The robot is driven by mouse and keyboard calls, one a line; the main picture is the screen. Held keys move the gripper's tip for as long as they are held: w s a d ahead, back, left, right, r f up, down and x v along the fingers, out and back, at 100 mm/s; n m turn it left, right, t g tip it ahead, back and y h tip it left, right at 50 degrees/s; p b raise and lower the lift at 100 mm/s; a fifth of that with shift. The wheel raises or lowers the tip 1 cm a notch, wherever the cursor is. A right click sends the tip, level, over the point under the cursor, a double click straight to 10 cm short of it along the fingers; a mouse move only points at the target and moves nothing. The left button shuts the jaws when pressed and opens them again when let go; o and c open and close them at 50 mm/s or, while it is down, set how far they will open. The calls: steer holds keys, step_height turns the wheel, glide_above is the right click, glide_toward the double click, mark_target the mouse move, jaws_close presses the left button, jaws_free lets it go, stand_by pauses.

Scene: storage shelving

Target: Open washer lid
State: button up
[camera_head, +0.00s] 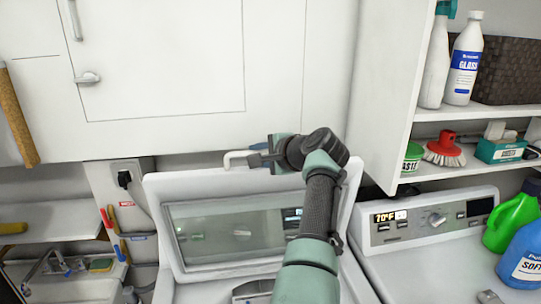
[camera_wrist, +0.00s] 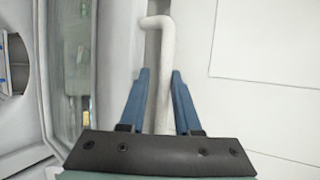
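The washer lid (camera_head: 160,240) is a white frame with a tinted glass window (camera_head: 225,235). It stands raised and tilted back below the white cupboard in the head view, and its edge and window show at the left of the wrist view (camera_wrist: 75,65). A white bent handle (camera_head: 235,156) is at the lid's top edge. My gripper (camera_head: 257,153) is at this handle. In the wrist view its two blue fingers (camera_wrist: 160,95) are apart, with the handle (camera_wrist: 167,65) running between them. Gaps show beside the handle. My arm hides the lid's right part.
The cupboard front (camera_head: 180,60) is close above and behind my gripper. An open shelf unit (camera_head: 440,112) with bottles and a red brush (camera_head: 445,150) is at the right. Another machine (camera_head: 430,250) carries green and blue detergent bottles. A wall socket (camera_head: 123,175) is at the left.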

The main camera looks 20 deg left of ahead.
steer(key=b+v, duration=0.5)
steer(key=v, duration=0.7)
steer(key=shift+s+d, duration=0.25)
steer(key=shift+r, duration=0.1)
